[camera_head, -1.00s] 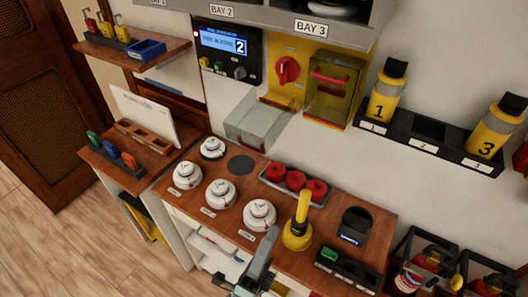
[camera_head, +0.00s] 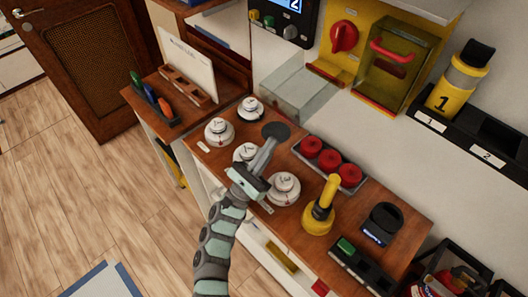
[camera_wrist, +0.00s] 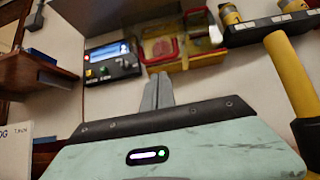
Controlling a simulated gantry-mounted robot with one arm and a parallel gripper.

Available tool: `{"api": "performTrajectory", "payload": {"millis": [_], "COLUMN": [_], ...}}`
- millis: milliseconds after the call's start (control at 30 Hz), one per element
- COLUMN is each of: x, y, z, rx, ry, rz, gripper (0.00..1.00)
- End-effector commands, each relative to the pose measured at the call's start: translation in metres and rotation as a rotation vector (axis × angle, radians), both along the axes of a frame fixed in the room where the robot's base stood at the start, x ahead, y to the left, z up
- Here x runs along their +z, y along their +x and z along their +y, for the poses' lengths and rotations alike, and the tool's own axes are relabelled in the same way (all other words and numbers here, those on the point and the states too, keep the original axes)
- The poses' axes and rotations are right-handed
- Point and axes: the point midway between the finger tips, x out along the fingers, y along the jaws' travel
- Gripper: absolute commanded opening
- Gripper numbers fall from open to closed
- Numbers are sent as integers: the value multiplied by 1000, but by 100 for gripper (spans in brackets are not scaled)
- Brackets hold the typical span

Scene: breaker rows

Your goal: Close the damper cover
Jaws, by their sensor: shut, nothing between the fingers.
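A clear, greyish box-shaped cover (camera_head: 300,92) sticks out from the wall below a yellow panel (camera_head: 335,68) with a red rotary knob (camera_head: 343,37). It looks swung down and open, leaving the knob exposed. To its right, a yellow-tinted clear cover (camera_head: 403,70) with a red handle (camera_head: 391,50) sits over its box. I see no label telling which is the damper cover. My gripper (camera_head: 271,144) is shut and empty, above the counter among the white round detectors, apart from both covers. Its closed fingers (camera_wrist: 159,90) point toward the yellow panel in the wrist view.
White round detectors (camera_head: 284,188) stand on the wooden counter, with a tray of red caps (camera_head: 328,160) and an upright yellow-handled tool (camera_head: 320,208) right of my gripper. A control box with a screen (camera_head: 284,25) hangs left of the panel. A black rack holds yellow canisters (camera_head: 458,80).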

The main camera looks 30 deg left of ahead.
Motion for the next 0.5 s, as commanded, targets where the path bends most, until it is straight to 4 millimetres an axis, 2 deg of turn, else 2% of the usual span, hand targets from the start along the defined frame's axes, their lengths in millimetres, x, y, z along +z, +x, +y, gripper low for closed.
{"api": "performTrajectory", "payload": {"millis": [33, 200, 500], "x": [12, 32, 37], "y": [7, 27, 36], "z": [-3, -9, -12], "rx": [-2, -3, -3], "ry": [0, -1, -2], "rz": [-1, -3, -1], "gripper": [0, 0, 0]}}
